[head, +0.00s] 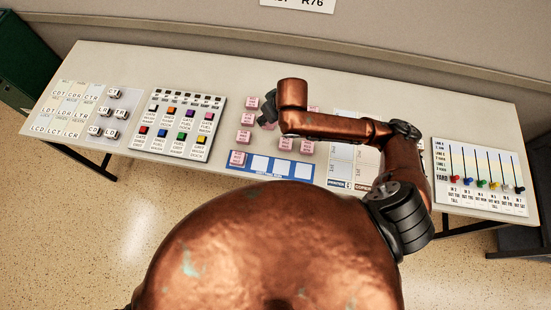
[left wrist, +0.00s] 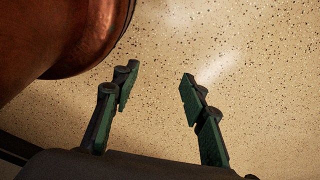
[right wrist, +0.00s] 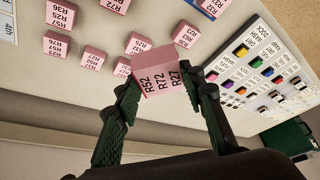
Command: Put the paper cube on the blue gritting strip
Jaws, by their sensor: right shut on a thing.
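A pink paper cube (right wrist: 160,75) with black codes R52, R72 and R27 is gripped between the fingertips of my right gripper (head: 267,113), clearest in the right wrist view. In the head view this held cube is hard to make out behind the gripper and arm. The blue gritting strip (head: 271,166) lies at the table's front edge, with white squares. A pink cube (head: 237,158) sits on its left end; the other squares look bare. My right gripper is above the table, behind the strip. My left gripper (left wrist: 153,85) is open and empty over the floor.
Several other pink cubes (head: 244,135) stand behind the strip, partly hidden by my right arm. A panel of coloured buttons (head: 177,145) and a board of white label blocks (head: 72,130) lie left. A slider board (head: 478,185) lies right. A wall runs behind the table (head: 225,72).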

